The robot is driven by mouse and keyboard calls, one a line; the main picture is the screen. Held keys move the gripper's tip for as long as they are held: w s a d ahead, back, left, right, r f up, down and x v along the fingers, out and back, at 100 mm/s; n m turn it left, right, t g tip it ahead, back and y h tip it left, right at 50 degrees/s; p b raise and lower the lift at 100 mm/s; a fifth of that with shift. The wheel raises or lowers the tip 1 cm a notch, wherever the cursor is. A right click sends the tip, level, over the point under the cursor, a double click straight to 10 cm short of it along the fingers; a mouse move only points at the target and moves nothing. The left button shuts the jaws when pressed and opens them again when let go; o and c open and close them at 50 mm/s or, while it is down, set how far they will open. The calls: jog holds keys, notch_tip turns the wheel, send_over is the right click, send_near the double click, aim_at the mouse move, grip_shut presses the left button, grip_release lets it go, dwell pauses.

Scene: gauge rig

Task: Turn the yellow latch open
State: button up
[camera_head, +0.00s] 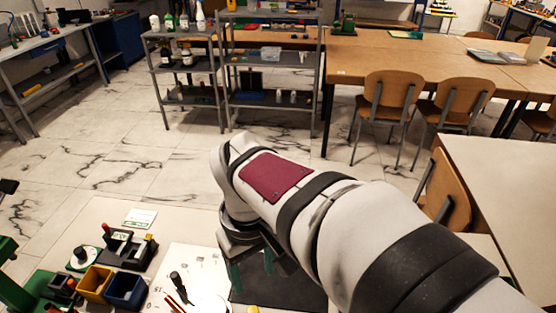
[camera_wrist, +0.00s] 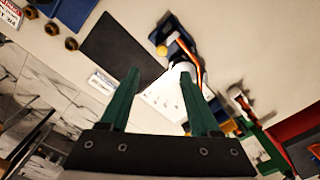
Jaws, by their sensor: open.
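A black fixture (camera_head: 126,249) with a red-topped knob stands on the white table at the lower left of the head view. A small yellow part (camera_head: 149,238) on its right end looks like the yellow latch; how it is turned is too small to tell. My gripper (camera_head: 252,268) is to the right of the fixture, apart from it, above a dark mat. In the wrist view my gripper (camera_wrist: 160,72) shows two green fingers spread apart with nothing held between them. I cannot make out the latch for sure in the wrist view.
A yellow bin (camera_head: 95,284) and a blue bin (camera_head: 126,288) stand in front of the fixture. A round dial (camera_head: 82,257) is left of it. A dark-handled tool (camera_head: 180,286) stands on a white sheet between bins and gripper. The dark mat (camera_wrist: 117,50) looks mostly bare.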

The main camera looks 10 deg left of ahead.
aim_at(252, 311)
jog(key=shift+n, duration=0.4)
jog(key=f, duration=0.5)
jog(key=a+f, duration=0.1)
jog(key=f, duration=1)
jog(key=shift+w+a, duration=0.15)
jog(key=shift+w, duration=0.05)
jog(key=shift+c, duration=0.3)
grip_shut()
